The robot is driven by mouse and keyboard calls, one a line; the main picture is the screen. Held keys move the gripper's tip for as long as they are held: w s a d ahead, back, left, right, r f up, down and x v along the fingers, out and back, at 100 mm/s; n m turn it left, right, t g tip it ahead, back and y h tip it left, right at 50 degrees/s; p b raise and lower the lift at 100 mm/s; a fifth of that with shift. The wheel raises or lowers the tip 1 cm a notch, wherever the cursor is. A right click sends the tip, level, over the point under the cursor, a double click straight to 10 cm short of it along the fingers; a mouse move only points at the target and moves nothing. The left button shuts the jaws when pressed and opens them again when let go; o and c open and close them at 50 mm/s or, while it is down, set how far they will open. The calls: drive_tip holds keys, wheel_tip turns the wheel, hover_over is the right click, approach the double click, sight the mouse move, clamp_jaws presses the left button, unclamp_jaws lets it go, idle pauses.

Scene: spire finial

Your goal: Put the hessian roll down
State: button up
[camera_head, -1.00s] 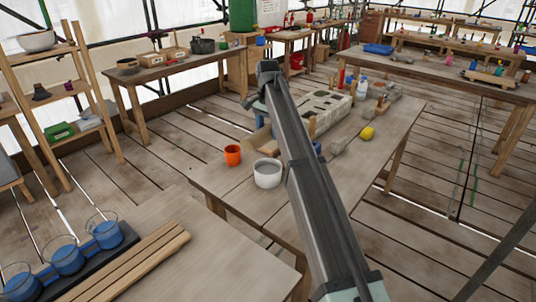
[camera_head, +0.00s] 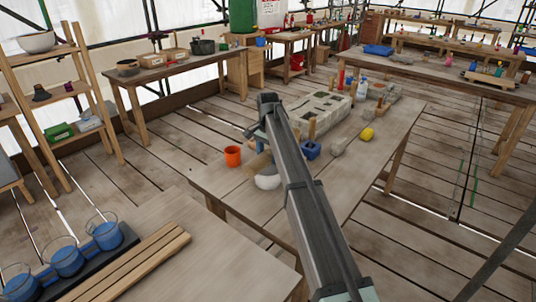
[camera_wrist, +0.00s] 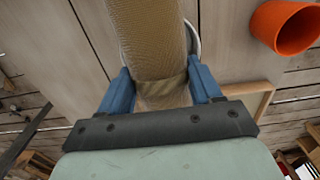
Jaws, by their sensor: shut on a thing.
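The hessian roll (camera_wrist: 148,40) is a tan, coarse-woven cylinder filling the upper middle of the wrist view. My gripper (camera_wrist: 163,85) is shut on it, with a blue finger on each side. The roll's far end runs out of the wrist view's top edge. In the head view my arm hides much of the gripper, and a tan piece of the roll (camera_head: 257,163) shows just above the white bowl (camera_head: 267,182). I cannot tell whether the roll touches the bowl or the worktable (camera_head: 225,184).
An orange cup (camera_head: 233,156) stands left of the bowl and also shows in the wrist view (camera_wrist: 286,25). A blue block (camera_head: 310,150), a yellow item (camera_head: 367,134) and a pale stone panel (camera_head: 322,108) lie right and beyond. Bare tabletop lies at the front right.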

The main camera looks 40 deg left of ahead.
sight(268, 152)
drive_tip(key=shift+f, duration=0.55)
drive_tip(key=o, duration=1.3)
drive_tip(key=shift+c, duration=0.2)
wheel_tip(268, 152, up, 13)
drive_tip(key=shift+r, duration=0.1)
